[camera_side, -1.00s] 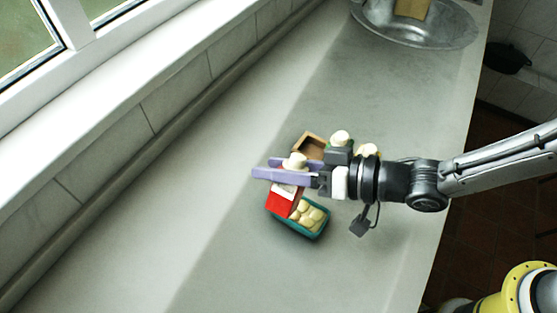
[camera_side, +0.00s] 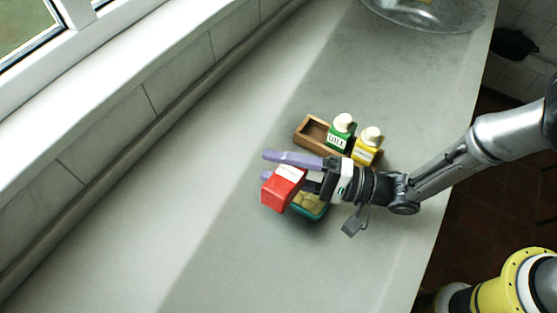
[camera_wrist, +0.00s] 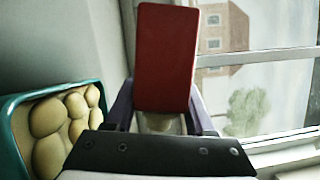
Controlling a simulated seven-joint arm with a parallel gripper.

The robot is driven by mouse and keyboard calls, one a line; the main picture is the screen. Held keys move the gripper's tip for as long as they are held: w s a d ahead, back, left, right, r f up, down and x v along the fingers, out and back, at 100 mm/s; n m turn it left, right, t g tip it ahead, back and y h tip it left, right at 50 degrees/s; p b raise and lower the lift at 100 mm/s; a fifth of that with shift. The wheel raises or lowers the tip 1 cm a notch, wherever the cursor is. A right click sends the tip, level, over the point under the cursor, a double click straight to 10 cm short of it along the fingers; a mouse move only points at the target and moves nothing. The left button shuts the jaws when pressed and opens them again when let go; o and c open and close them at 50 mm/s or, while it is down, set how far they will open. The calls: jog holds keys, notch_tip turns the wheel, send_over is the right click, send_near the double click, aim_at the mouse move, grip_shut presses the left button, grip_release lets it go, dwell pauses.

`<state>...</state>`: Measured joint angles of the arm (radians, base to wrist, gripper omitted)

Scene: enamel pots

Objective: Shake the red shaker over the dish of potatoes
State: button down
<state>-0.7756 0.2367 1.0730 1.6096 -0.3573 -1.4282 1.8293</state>
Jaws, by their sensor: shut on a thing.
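The red shaker (camera_side: 281,190) is held in my gripper (camera_side: 287,170), its purple fingers shut around it. It is tipped well over, with its red base turned towards the side camera and its top hidden. In the wrist view the shaker (camera_wrist: 166,58) stands between the fingers, with a pale part low between them. The teal dish (camera_side: 316,215) of potatoes (camera_side: 309,203) lies below the gripper, partly hidden by the shaker. In the wrist view the dish (camera_wrist: 12,110) with several potatoes (camera_wrist: 48,118) is at the left, apart from the shaker.
A wooden box (camera_side: 312,131) stands behind the gripper, its left compartment empty. It holds a green shaker (camera_side: 341,134) and a yellow shaker (camera_side: 367,147), both white-topped. A metal sink (camera_side: 430,14) is at the far end. The counter to the left is clear.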

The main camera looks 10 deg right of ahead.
aim_at(304, 181)
jog(key=shift+m, duration=0.3)
jog(key=shift+s+d, duration=1.3)
jog(key=shift+s, duration=0.2)
jog(key=shift+w+a, duration=1.45)
jog(key=shift+w, duration=0.15)
jog(key=s+d, duration=0.2)
jog(key=s, duration=0.1)
jog(key=shift+d, duration=0.35)
jog(key=w+a, duration=0.2)
jog(key=w, duration=0.1)
jog(key=shift+a, duration=0.25)
jog(key=shift+s, duration=0.1)
